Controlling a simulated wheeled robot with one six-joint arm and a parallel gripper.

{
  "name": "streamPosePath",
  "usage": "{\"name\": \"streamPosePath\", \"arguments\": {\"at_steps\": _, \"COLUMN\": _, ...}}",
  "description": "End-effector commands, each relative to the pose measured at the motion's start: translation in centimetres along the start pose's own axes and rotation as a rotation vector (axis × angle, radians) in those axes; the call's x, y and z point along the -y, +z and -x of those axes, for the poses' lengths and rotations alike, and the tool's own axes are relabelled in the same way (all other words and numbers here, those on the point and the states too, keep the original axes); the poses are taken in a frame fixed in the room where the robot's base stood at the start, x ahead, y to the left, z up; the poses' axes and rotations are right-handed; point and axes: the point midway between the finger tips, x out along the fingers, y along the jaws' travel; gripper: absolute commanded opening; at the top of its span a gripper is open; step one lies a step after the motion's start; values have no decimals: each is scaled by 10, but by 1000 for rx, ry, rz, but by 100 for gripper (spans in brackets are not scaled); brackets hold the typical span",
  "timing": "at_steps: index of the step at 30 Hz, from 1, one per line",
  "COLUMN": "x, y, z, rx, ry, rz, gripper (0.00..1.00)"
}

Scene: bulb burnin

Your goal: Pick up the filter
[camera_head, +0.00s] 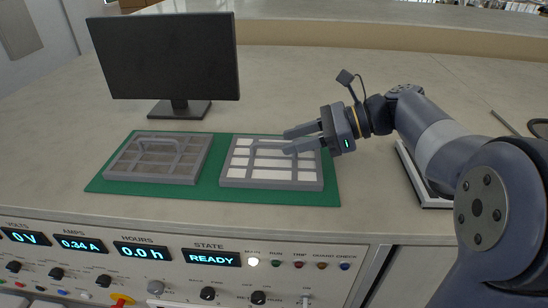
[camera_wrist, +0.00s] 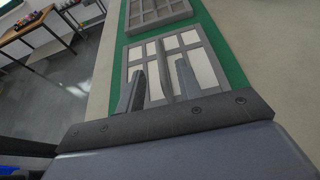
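Two grey framed panels with cross bars lie flat on a green mat (camera_head: 213,172); they look like filters. The right panel (camera_head: 270,184) has bright white cells and a raised grey handle. The left panel (camera_head: 150,179) has dull grey mesh cells and a handle too. My gripper (camera_head: 288,142) is open and empty over the right panel. In the wrist view my gripper (camera_wrist: 160,68) has its two fingers on either side of the right panel's handle (camera_wrist: 164,75) as seen from above. Contact or height cannot be told. The left panel (camera_wrist: 160,14) shows at the top there.
A black monitor (camera_head: 165,58) stands behind the mat. A control console (camera_head: 180,250) with lit displays, knobs and a READY readout runs along the front. A white, dark-edged flat object (camera_head: 413,180) lies at right, partly behind my arm. The counter behind the gripper is clear.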

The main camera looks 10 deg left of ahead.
Motion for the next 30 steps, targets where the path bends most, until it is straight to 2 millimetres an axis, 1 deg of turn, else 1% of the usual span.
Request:
{"name": "streamPosePath", "arguments": {"at_steps": 5, "x": 2, "y": 6, "z": -25, "rx": 0, "ry": 5, "rz": 1, "gripper": 34}}
{"name": "streamPosePath", "arguments": {"at_steps": 9, "x": 2, "y": 5, "z": -43, "rx": -1, "ry": 3, "rz": 1, "gripper": 34}}
{"name": "streamPosePath", "arguments": {"at_steps": 12, "x": 2, "y": 4, "z": -49, "rx": -1, "ry": 2, "rz": 1, "gripper": 34}}
{"name": "streamPosePath", "arguments": {"at_steps": 18, "x": 2, "y": 4, "z": -49, "rx": -1, "ry": 0, "rz": 1, "gripper": 34}}
{"name": "streamPosePath", "arguments": {"at_steps": 20, "x": 2, "y": 4, "z": -49, "rx": -1, "ry": 0, "rz": 1, "gripper": 30}}
{"name": "streamPosePath", "arguments": {"at_steps": 30, "x": 2, "y": 4, "z": -49, "rx": -1, "ry": 0, "rz": 1, "gripper": 2}}
